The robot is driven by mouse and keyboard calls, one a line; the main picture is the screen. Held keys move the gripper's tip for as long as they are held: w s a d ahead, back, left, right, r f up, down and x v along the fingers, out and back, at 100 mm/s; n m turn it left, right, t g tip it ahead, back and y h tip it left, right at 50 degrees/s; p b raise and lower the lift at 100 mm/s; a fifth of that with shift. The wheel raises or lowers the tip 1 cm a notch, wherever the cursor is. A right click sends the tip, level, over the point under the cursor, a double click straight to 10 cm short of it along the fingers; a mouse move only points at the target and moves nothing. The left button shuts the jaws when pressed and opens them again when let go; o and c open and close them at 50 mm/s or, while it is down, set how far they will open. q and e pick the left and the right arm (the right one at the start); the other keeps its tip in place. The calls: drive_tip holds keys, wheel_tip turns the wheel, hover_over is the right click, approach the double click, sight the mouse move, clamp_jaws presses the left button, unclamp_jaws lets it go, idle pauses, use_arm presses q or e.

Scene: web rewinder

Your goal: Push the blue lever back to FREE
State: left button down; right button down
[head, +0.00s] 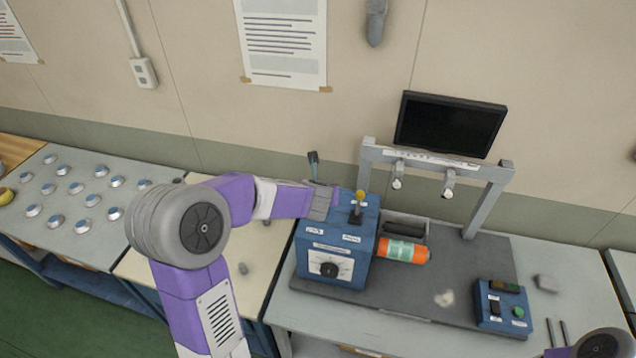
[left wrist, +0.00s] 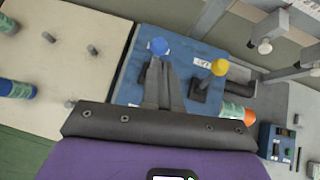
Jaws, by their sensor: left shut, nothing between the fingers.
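The blue lever's round knob (left wrist: 160,46) shows in the left wrist view, just past my left fingertips (left wrist: 162,66). I cannot tell whether they touch it. Its stem is mostly hidden behind the fingers. The lever stands on the blue control box (head: 345,215), left of the yellow-knobbed lever (head: 359,197), which also shows in the left wrist view (left wrist: 219,68). In the head view my left gripper (head: 321,202) is at the box's upper left edge and covers the blue lever's place. It is shut and empty. The box's small labels are unreadable. My right gripper is out of view.
An orange and teal roll (head: 403,250) lies right of the box, under a grey frame (head: 367,165) carrying a black monitor (head: 450,124). A blue button box (head: 503,305) sits at the front right of the dark mat (head: 455,275). Discs cover the left table.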

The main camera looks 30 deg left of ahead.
use_arm(q)
wheel_tip(320, 180, up, 8)
drive_tip(key=s+d+p, duration=0.1)
drive_tip(key=s+p, duration=0.1)
drive_tip(key=shift+d+f, duration=0.2)
drive_tip(key=shift+d, duration=0.15)
drive_tip(key=shift+s, duration=0.1)
